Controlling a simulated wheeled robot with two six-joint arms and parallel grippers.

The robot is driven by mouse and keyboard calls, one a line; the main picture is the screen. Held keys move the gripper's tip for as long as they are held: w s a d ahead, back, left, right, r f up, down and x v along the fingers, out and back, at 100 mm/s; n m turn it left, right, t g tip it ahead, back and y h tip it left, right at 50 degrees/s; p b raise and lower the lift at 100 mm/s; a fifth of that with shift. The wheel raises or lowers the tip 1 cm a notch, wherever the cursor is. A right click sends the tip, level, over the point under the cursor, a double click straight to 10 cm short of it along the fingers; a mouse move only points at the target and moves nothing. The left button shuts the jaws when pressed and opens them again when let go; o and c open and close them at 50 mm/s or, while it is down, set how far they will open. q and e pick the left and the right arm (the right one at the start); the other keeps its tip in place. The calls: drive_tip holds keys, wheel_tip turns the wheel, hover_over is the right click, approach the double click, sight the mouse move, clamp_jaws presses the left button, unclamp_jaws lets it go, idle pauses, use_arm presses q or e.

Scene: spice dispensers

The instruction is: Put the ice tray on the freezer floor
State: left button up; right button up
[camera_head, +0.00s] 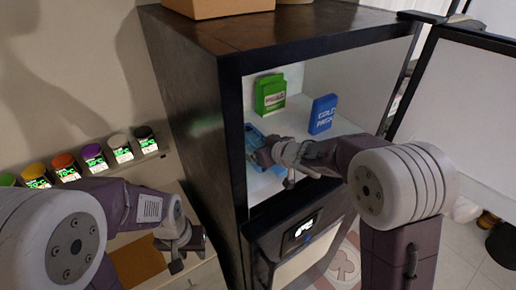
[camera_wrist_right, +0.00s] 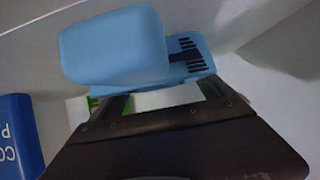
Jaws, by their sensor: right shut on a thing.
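The light-blue ice tray (camera_head: 250,138) is inside the open freezer, near its left wall in the head view. My right gripper (camera_head: 264,156) reaches in through the front opening and is shut on the tray. The right wrist view shows the blue tray (camera_wrist_right: 112,45) at the fingertips (camera_wrist_right: 165,100). The freezer floor (camera_head: 345,126) is pale. The gripper hides part of the tray, so I cannot tell whether the tray touches the floor. My left gripper (camera_head: 184,254) is outside the freezer at the lower left, empty, with its fingers apart.
A green box (camera_head: 270,95) and a blue cold pack (camera_head: 322,114) stand farther back in the freezer. The open door (camera_head: 455,95) is at the right. Several spice jars (camera_head: 93,156) line the left wall. A cardboard box (camera_head: 215,8) sits on top.

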drive_tip(key=shift+s+f, duration=0.1)
drive_tip(key=shift+f, duration=0.1)
drive_tip(key=o, duration=1.5)
drive_tip(key=shift+o, duration=0.2)
drive_tip(key=shift+d+r, duration=0.1)
drive_tip(key=shift+r, duration=0.3)
drive_tip(key=p+v, duration=0.2)
drive_tip(key=v, duration=0.9)
drive_tip(key=shift+s, duration=0.1)
drive_tip(key=shift+s+d+r, duration=0.1)
drive_tip(key=shift+s+d, duration=0.05)
drive_tip(key=shift+s, duration=0.2)
drive_tip(key=shift+w, duration=0.1)
